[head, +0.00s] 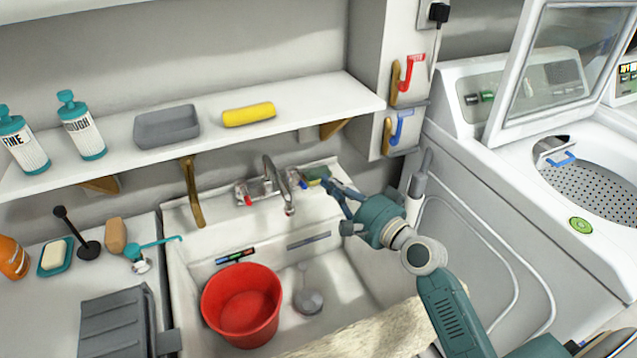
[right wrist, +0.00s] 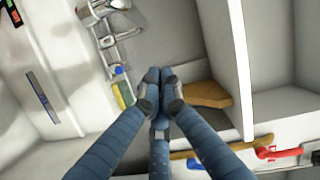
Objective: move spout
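The chrome spout (head: 278,183) rises from the faucet at the back of the white sink and points toward the basin. Red-marked and blue-marked taps flank it. My right gripper (head: 328,184) is just right of the faucet, at the sink's back ledge, apart from the spout. In the right wrist view its blue fingers (right wrist: 160,75) are together at the tips, with nothing visible between them. The chrome faucet (right wrist: 122,37) lies up and left of the fingertips there. My left gripper is not in view.
A red bucket (head: 241,305) and a drain strainer (head: 308,301) are in the sink. A green-yellow sponge (right wrist: 122,95) lies beside the fingers. A white shelf (head: 200,134) overhangs the faucet. A washer (head: 500,190) stands at right. A beige cloth (head: 365,335) hangs over the sink's front.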

